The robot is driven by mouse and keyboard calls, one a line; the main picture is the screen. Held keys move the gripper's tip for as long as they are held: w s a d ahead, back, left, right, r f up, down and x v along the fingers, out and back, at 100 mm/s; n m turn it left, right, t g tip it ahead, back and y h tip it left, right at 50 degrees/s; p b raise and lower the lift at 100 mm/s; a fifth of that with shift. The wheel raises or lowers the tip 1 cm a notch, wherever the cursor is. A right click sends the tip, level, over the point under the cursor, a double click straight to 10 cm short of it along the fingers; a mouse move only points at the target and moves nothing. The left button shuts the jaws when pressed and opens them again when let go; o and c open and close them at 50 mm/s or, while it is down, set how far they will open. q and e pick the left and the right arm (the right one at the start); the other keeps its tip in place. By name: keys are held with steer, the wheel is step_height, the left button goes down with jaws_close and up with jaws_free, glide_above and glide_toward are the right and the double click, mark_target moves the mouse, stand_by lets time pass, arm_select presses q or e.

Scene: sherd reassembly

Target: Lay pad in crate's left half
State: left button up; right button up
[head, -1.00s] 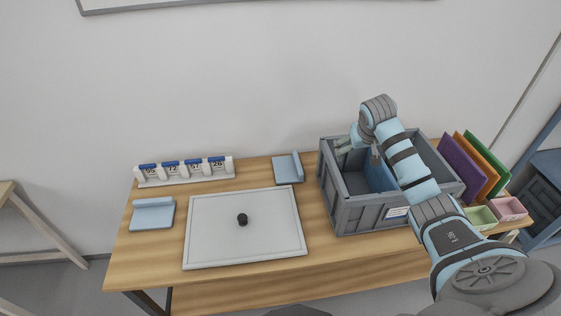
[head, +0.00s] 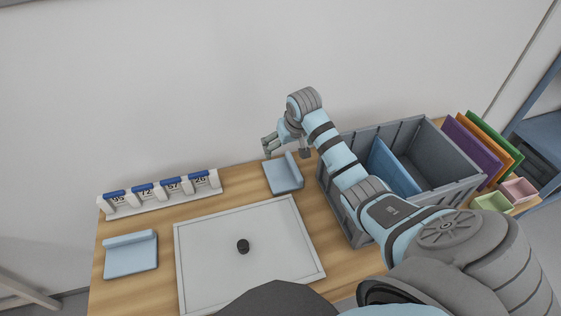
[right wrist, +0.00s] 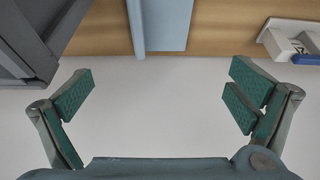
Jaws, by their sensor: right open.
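A light blue pad with a raised edge (head: 281,177) lies on the table just left of the crate. A second light blue pad of the same form (head: 130,257) lies at the table's left. The grey crate (head: 459,192) has a blue divider (head: 397,168) across it; my right arm hides part of its left half. My right gripper (head: 268,147) is open and empty above the nearer pad's back edge. In the right wrist view, the open fingers (right wrist: 161,88) are apart from the pad (right wrist: 166,22), which lies between their lines. My left gripper is not seen.
A white tray (head: 192,284) with a black knob (head: 243,246) fills the table's middle. A numbered white rack (head: 160,196) stands at the back left. Coloured boards (head: 478,150) and small bins (head: 492,203) are right of the crate. A wall rises behind the table.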

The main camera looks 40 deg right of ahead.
steer(key=f, duration=0.1)
steer(key=b, duration=0.6)
glide_above(282, 172)
steer(key=s, duration=0.2)
steer(key=f, duration=1.1)
steer(key=shift+s+a, duration=0.1)
steer(key=shift+a, duration=0.2)
steer(key=b+x, duration=0.2)
steer(key=x, duration=0.2)
steer(key=shift+s+a+f+b, duration=0.2)
steer(key=shift+f+b, duration=0.1)
steer(key=shift+b, duration=0.1)
steer(key=shift+w+f, duration=0.2)
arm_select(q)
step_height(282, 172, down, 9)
arm_select(e)
steer(key=shift+r, duration=0.1)
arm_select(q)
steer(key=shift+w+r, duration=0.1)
arm_select(e)
steer(key=c, duration=0.8)
